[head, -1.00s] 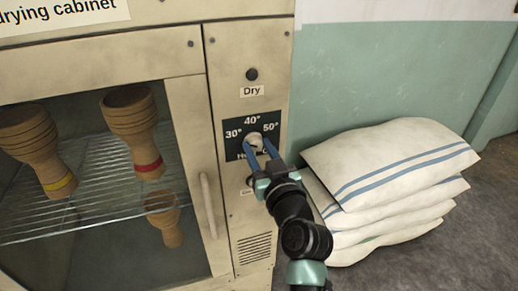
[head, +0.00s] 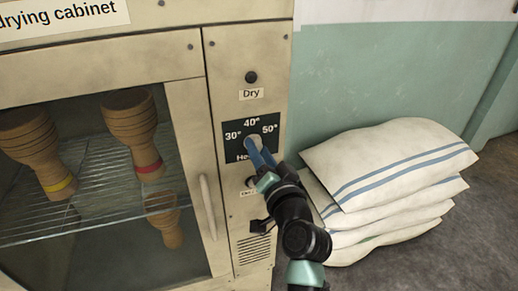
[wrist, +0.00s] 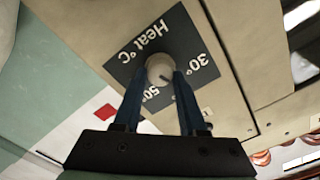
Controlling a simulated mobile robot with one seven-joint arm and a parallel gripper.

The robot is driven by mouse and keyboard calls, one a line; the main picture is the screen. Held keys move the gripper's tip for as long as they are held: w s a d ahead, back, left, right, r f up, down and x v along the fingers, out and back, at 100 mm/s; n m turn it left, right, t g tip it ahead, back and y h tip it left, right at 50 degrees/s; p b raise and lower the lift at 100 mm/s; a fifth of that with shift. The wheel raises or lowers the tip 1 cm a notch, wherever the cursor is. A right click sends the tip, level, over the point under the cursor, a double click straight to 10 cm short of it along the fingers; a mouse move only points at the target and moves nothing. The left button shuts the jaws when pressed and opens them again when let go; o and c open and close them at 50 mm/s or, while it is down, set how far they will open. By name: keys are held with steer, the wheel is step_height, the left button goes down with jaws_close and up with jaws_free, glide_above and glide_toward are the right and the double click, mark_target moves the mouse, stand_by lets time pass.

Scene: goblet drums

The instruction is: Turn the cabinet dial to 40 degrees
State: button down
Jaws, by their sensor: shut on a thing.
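The dial (head: 253,141) is a small pale round knob on a dark plate (head: 230,124) on the cabinet front. The plate carries 30°, 40° and 50° marks, with 40° at the top in the head view. My gripper (head: 255,147) has its two blue fingers shut on the dial, one on each side. In the wrist view the dial (wrist: 159,67) sits between the fingertips. The 50° mark is partly covered by a finger.
The drying cabinet has a glass door with a vertical handle (head: 208,207) left of the dial. Goblet drums (head: 131,132) stand on the wire rack inside. A black button (head: 251,77) is above the Dry label. Stacked white sacks (head: 390,165) lie to the right.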

steer(key=shift+f+m+p, duration=0.1)
steer(key=shift+m+p, duration=0.35)
steer(key=shift+m, duration=1.15)
steer(key=shift+c, duration=2.4)
jaws_free()
steer(key=b+v, duration=0.1)
steer(key=v, duration=1.2)
